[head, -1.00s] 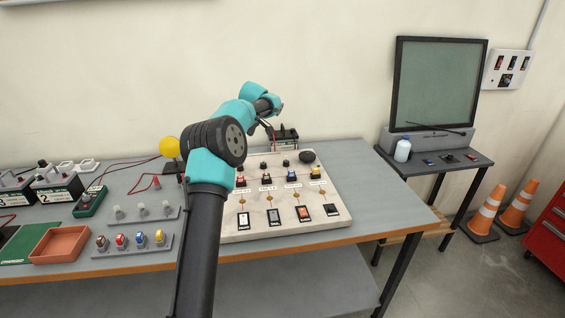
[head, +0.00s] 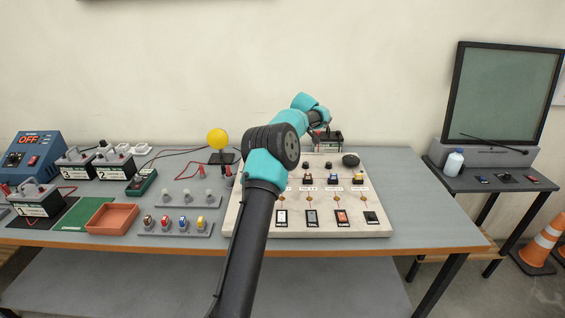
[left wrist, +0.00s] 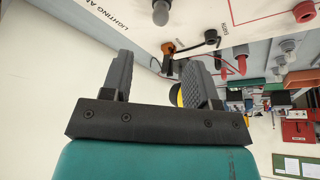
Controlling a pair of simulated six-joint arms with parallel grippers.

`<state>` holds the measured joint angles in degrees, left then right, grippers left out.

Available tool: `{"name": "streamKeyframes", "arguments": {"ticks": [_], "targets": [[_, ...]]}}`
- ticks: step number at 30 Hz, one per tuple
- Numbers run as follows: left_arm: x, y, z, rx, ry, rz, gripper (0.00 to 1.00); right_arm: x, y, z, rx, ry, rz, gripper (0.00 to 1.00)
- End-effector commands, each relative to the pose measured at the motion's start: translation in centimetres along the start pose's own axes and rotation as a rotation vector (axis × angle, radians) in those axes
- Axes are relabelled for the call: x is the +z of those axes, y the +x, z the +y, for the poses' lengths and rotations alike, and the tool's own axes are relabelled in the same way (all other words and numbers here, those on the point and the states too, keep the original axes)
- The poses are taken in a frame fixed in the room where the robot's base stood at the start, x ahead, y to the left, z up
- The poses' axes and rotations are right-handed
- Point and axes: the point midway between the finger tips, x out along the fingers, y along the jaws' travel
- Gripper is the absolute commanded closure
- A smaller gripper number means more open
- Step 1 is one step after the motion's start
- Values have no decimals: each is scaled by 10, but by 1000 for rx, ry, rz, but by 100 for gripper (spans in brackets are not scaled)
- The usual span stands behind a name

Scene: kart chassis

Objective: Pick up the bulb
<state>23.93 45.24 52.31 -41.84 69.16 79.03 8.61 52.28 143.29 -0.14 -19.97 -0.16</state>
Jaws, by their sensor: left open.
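Several grey bulbs stand upright in a rack (head: 180,203) left of the white board (head: 262,222); one bulb is the rightmost there (head: 209,196). Several coloured bulb-like pieces (head: 183,223) stand in a nearer rack. My left gripper (left wrist: 157,80) is open and empty in the left wrist view. A grey bulb-like piece (left wrist: 160,12) lies beyond its fingers, apart from them, at the lettered board's edge. In the head view the arm reaches over the board to its back, where the gripper (head: 320,125) is small and partly hidden. My right gripper is out of view.
A yellow ball-shaped lamp (head: 217,139) stands behind the racks. An orange tray (head: 112,219), batteries (head: 75,165) and a power supply (head: 32,153) are at left. Red leads cross the table. The table (head: 425,215) is clear right of the board.

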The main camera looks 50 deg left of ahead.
Motion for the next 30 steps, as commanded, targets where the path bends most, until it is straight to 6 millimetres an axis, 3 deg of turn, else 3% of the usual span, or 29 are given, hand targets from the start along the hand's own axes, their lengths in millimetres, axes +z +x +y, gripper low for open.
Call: {"name": "streamKeyframes", "arguments": {"ticks": [9, 23, 30], "targets": [[0, 50, 0, -1, 0, 0, 45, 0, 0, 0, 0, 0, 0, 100], [0, 58, 0, 1, 0, 0, 45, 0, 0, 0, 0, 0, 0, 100], [-1, 83, -1, -2, 0, 0, 45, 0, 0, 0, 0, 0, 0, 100]]}}
